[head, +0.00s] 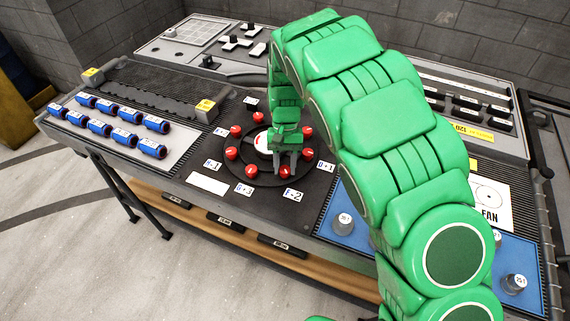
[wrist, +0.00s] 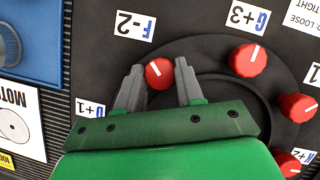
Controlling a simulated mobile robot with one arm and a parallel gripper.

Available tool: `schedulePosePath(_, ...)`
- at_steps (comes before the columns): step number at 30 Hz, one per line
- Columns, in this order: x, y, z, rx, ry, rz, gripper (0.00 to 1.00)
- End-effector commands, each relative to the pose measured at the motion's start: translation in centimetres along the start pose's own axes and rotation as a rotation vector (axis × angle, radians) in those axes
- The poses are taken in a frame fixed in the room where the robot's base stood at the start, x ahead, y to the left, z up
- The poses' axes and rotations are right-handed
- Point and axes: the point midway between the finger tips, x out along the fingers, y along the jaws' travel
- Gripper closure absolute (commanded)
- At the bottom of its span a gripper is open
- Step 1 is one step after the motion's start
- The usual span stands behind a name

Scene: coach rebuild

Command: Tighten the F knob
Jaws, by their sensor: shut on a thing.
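The F knob is a small red knob with a white pointer line (wrist: 158,73), next to the white "F-2" label (wrist: 135,24) on the dark round plate (wrist: 215,60). My gripper (wrist: 159,78) has one grey finger on each side of the knob and is shut on it. In the head view my gripper (head: 287,168) reaches down to the near edge of the ring of red knobs, above the "F-2" label (head: 292,195). The knob (head: 284,173) is partly covered by the fingers there.
Neighbouring red knobs, such as the G knob (wrist: 248,60), stand close around the ring. Blue cylinders (head: 121,136) lie on a tray at the left. A blue mat (head: 340,212) with grey weights is at the right. My green arm hides part of the bench.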

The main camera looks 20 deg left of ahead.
Motion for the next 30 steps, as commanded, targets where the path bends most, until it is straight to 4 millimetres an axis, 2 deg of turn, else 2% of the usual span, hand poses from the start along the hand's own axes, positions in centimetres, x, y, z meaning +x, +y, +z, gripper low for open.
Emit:
schedulePosePath(8,0.0,0.09,0.01,0.03,0.0,-0.012,0.94)
schedulePosePath(14,0.01,0.18,0.03,0.123,-0.001,-0.049,0.94)
schedulePosePath(30,-0.07,0.44,0.19,0.576,0.0,-0.238,0.94)
